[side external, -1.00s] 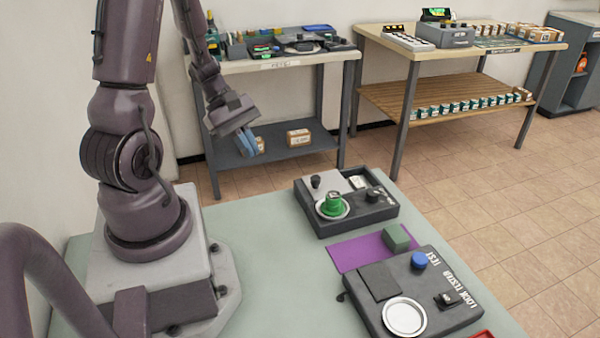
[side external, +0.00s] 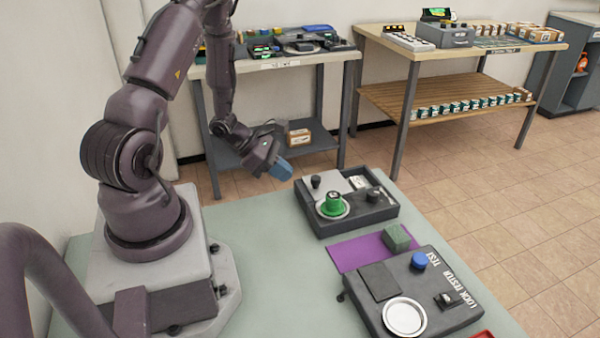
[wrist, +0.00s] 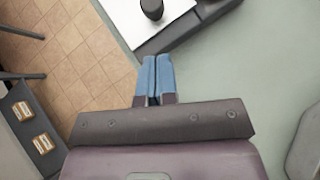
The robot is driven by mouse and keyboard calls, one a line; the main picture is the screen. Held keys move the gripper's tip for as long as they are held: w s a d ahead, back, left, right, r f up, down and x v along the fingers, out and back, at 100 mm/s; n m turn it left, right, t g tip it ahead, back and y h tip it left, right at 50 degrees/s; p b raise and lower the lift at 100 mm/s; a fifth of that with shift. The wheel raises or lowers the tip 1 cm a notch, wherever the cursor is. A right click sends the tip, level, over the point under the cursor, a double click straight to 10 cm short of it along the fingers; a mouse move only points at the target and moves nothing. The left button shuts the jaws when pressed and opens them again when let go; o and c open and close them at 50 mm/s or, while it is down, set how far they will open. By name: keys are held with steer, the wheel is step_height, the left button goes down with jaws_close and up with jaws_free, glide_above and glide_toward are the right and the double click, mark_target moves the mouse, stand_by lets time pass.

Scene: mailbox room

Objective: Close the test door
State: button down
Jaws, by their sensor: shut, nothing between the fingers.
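A dark box (side external: 345,222) stands on the pale green table. It has a light grey panel (side external: 341,180) on top with a black knob (side external: 316,181); I take this panel as the test door. An opening to the right of the panel shows a white item (side external: 357,182). My gripper (side external: 283,170) is shut and empty, with blue fingers, up to the left of the box and apart from it. In the wrist view the fingertips (wrist: 157,60) sit below the panel (wrist: 135,22) and knob (wrist: 152,8).
A green knob-like piece (side external: 332,203) on a white disc and another black knob (side external: 374,194) are on the box. In front lie a purple mat (side external: 355,253), a green block (side external: 396,237) and a lock tester (side external: 440,312) with a blue button (side external: 419,260).

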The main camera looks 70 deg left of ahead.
mark_target(334, 177)
steer(key=shift+w+d+f, duration=0.1)
steer(key=shift+w+d, duration=0.2)
steer(key=shift+w, duration=0.3)
steer(key=shift+w+d+r, duration=0.1)
steer(key=shift+w+d, duration=0.2)
steer(key=shift+w, duration=0.3)
steer(key=shift+w+d+f, duration=0.1)
steer(key=shift+w+d, duration=0.2)
steer(key=shift+w, duration=0.3)
steer(key=w, duration=0.9)
